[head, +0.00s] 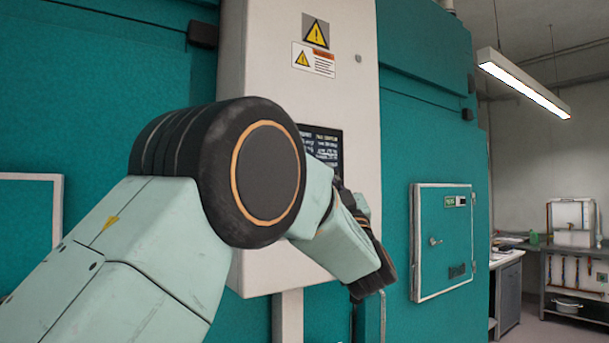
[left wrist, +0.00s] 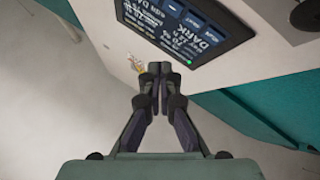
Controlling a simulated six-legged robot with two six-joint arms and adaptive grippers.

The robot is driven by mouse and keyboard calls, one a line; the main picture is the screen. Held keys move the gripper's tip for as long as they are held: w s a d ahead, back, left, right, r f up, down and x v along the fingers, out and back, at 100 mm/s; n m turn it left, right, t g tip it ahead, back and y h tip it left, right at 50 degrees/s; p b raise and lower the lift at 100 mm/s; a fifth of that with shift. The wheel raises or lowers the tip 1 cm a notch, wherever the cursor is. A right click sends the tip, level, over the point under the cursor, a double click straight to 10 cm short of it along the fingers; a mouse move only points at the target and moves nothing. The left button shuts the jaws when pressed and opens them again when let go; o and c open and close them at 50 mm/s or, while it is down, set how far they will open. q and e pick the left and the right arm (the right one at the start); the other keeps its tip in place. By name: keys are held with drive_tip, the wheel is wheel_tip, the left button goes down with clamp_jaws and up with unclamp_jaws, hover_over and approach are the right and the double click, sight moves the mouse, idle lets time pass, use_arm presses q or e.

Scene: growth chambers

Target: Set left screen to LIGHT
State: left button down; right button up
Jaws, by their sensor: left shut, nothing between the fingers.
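The dark screen (head: 323,140) is on the front of the white cabinet, with pale text too small to read in the head view. My left arm hides its lower left part. In the left wrist view the screen (left wrist: 188,28) appears tilted, cut off by the top edge. It reads "DARK" in large letters, with a small green dot near its edge. My left gripper (left wrist: 158,72) is shut and empty, its fingertips just below the screen's edge in that view. I cannot tell whether they touch the panel. My right gripper is not in view.
The white cabinet (head: 260,90) carries yellow warning labels (head: 315,45) above the screen. Teal chamber walls stand on both sides. A small teal door (head: 440,240) with a handle is to the right. Shelves and a bench stand at the far right.

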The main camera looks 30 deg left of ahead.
use_arm(q)
drive_tip(key=shift+a, duration=0.1)
idle(0.3)
drive_tip(key=d+n, duration=0.1)
drive_tip(key=n, duration=0.4)
drive_tip(key=s+d+n+t+h+b, duration=0.1)
drive_tip(key=n, duration=0.4)
drive_tip(key=d+n+h, duration=0.1)
drive_tip(key=n, duration=0.4)
drive_tip(key=shift+s+d+n+b, duration=0.25)
drive_tip(key=shift+d+n+b, duration=0.05)
drive_tip(key=shift+b, duration=0.05)
